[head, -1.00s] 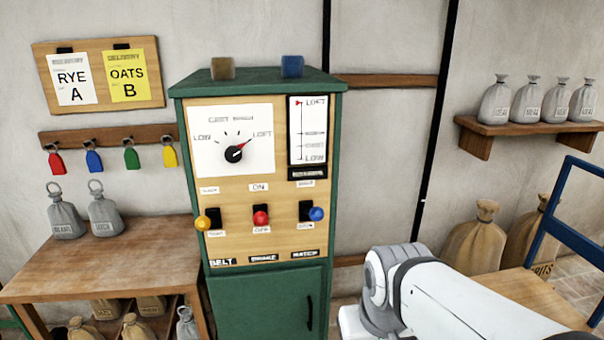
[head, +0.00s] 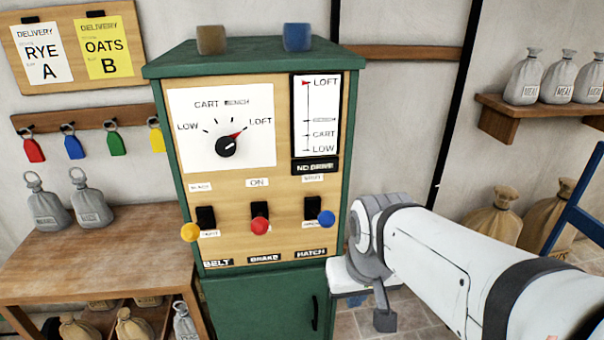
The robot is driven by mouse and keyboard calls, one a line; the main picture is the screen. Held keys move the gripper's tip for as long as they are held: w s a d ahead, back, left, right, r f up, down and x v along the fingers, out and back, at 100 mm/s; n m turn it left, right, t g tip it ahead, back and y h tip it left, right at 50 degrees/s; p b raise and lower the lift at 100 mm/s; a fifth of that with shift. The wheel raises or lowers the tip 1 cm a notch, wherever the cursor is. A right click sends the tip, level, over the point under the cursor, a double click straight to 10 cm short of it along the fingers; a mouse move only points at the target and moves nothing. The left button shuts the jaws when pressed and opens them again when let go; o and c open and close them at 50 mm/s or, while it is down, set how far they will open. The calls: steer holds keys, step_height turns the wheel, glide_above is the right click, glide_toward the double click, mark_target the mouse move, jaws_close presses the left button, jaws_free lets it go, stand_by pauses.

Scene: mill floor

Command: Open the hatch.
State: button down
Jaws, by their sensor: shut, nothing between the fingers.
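The green control cabinet (head: 253,58) stands in the middle of the head view. Its lower right lever has a blue knob (head: 326,218) on a black slot, above a plate reading HATCH (head: 311,253). I cannot tell which way that lever is set; its small labels are blurred. A yellow knob (head: 190,232) is above BELT and a red knob (head: 260,226) above BRAKE. The hatch itself cannot be made out. My arm reaches in from the right, its grey joint just right of the cabinet. I cannot make out my gripper's fingers.
The dial (head: 228,147) points to LOFT, and the red pointer on the gauge (head: 316,115) is at LOFT. A plate reads NO DRIVE (head: 315,167). A wooden bench (head: 110,255) stands left. A shelf with sacks (head: 500,119) and a blue frame (head: 580,215) are at right.

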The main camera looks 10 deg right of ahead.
steer(key=w+r+m+p, duration=0.1)
steer(key=w+r+p, duration=0.6)
steer(key=w+r, duration=1.1)
steer(key=w, duration=0.4)
steer(key=shift+g, duration=0.3)
steer(key=shift+f, duration=0.1)
steer(key=f+p, duration=0.1)
steer(key=f, duration=0.2)
steer(key=s+f+p, duration=0.1)
steer(key=f, duration=0.3)
steer(key=f+p, duration=0.1)
steer(key=f, duration=0.2)
steer(key=shift+s+a+f, duration=0.3)
steer(key=shift+f, duration=0.1)
steer(key=shift+s+f, duration=0.1)
steer(key=shift+f, duration=0.15)
